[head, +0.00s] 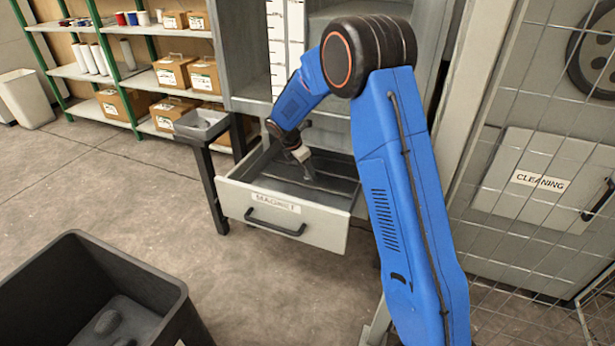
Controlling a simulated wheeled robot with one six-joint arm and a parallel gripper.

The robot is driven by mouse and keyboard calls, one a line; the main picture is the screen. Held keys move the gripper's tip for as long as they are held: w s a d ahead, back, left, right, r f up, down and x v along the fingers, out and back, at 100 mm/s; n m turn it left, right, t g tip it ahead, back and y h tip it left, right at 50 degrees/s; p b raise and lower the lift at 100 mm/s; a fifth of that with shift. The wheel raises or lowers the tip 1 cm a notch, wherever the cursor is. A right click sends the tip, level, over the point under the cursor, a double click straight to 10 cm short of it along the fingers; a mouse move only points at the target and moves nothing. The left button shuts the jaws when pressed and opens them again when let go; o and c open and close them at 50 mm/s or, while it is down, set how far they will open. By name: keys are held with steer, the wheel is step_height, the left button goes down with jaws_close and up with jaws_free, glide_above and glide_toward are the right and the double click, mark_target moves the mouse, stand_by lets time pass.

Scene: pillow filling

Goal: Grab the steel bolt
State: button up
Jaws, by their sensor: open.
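My arm reaches down into an open drawer (238,202) with a dark liner and a label on its front that is hard to read. My gripper (308,172) is inside the drawer opening, low over the liner, and is open. It is small in the head view, and its fingertips blend with the dark liner. I cannot make out a steel bolt; the area under the gripper is too small and dark to tell what lies there.
A grey tray (203,124) sits on a dark stand left of the drawer. A black bin (160,282) stands front left. Shelves (145,80) with boxes are at the back left. A wire mesh cage (545,130) is at the right. The floor between is clear.

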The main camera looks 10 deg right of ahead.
jaws_close()
